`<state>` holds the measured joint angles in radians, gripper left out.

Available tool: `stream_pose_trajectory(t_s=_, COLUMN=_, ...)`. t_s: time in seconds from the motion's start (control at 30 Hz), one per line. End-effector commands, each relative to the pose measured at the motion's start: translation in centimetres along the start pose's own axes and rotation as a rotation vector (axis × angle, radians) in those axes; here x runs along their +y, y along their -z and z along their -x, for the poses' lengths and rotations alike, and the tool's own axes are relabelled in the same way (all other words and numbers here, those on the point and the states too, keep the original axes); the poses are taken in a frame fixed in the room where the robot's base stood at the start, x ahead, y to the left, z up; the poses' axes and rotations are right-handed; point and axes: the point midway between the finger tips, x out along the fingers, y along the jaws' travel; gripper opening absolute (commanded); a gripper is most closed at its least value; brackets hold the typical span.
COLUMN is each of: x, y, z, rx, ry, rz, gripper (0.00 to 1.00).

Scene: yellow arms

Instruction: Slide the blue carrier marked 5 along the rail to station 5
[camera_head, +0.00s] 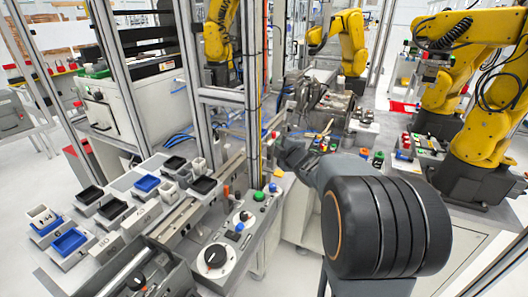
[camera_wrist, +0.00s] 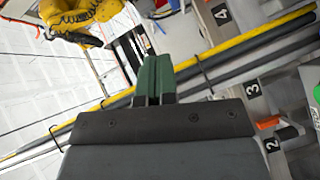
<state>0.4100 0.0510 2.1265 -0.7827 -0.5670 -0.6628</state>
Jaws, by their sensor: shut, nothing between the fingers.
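My gripper's green fingers (camera_wrist: 155,80) are shut together with nothing between them in the wrist view. In the head view my dark arm reaches in from the lower right, and its fingertips cannot be made out. I cannot pick out a blue carrier marked 5 or a station 5 in either view. The wrist view shows number plates 4 (camera_wrist: 221,14), 3 (camera_wrist: 253,88) and 2 (camera_wrist: 272,144) on grey parts at the right. They are beyond the fingers and apart from them. I cannot tell which long bar is the rail.
Blue trays (camera_head: 70,242) and black trays stand on the bench at left. A control panel (camera_head: 222,252) with knobs is at front centre. Yellow robot arms (camera_head: 486,115) occupy the right. A long yellow bar (camera_wrist: 240,47) crosses the wrist view.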

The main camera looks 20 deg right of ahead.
Motion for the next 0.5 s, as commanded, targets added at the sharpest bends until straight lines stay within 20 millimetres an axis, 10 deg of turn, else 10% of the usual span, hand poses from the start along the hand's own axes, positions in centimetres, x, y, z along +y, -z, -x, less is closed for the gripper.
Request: stream_pose_trajectory(t_s=0.5, x=-4.3, y=-1.7, z=-3.9, rx=0.321, ry=-0.125, rz=0.305, gripper=0.00)
